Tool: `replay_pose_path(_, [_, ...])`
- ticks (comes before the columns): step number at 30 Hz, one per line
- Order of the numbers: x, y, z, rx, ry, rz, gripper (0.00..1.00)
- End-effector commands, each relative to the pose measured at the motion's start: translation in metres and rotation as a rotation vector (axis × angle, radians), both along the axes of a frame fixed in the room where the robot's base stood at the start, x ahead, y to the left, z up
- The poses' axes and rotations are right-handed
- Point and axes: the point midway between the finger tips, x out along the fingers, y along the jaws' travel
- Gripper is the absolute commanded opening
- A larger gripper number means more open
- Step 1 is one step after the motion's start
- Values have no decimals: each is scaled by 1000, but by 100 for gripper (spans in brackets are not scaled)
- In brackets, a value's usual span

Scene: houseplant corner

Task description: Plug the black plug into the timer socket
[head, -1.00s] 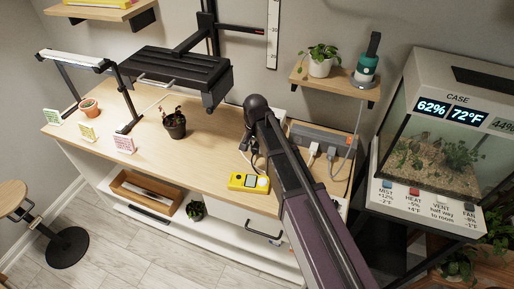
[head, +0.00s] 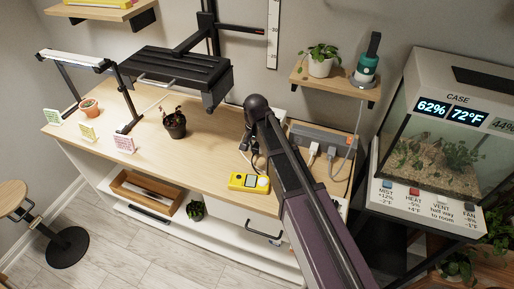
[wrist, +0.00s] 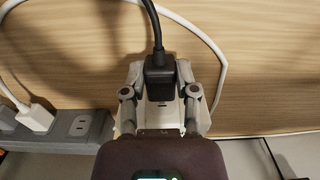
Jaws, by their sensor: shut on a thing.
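The black plug (wrist: 158,76) sits between the fingers of my gripper (wrist: 158,68) in the wrist view, with its black cord (wrist: 150,22) rising away. The gripper is shut on it. A pale block (wrist: 162,113) with a small dark slot lies just below the plug in the picture; I cannot tell whether it is the timer or part of my gripper. The timer socket is not clearly seen. In the head view my gripper (head: 247,142) is low over the bench, mostly behind my arm, and the plug is too small to make out.
A grey power strip (wrist: 83,128) with a white plug (wrist: 38,116) is at left in the wrist view. A white cable (wrist: 217,45) loops around the gripper. A yellow device (head: 249,182), a potted plant (head: 175,125) and a glass case (head: 440,130) stand nearby.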

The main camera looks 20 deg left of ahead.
Motion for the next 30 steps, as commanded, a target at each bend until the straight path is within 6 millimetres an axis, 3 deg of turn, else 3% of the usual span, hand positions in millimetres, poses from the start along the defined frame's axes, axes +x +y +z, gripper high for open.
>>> replay_pose_path(30, [14,-1,0,0,0,-1,0])
